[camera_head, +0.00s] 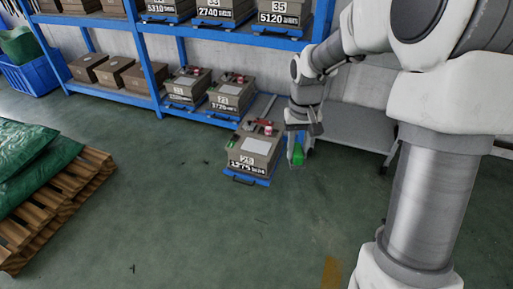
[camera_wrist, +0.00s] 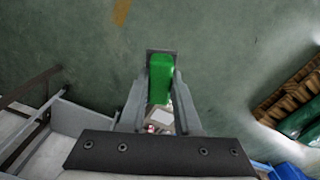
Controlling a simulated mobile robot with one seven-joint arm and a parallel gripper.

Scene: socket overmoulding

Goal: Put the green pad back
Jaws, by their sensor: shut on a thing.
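My gripper (camera_head: 300,142) hangs to the right of the pulled-out box and is shut on the green pad (camera_head: 297,156). In the wrist view the green pad (camera_wrist: 160,78) sits between the two fingers (camera_wrist: 160,88), with a dark grey plate at its far end. The pad is held above the floor. The grey-brown box labelled 25 (camera_head: 256,147) stands on a blue tray in front of the rack. A light panel, a red-and-white item and a small green spot show on its top.
A blue rack (camera_head: 156,72) with several labelled boxes stands at the back. A grey shelf (camera_head: 360,128) is behind the gripper. A wooden pallet (camera_head: 85,180) with green sacks is at the left, near a blue crate (camera_head: 35,76). The middle floor is clear.

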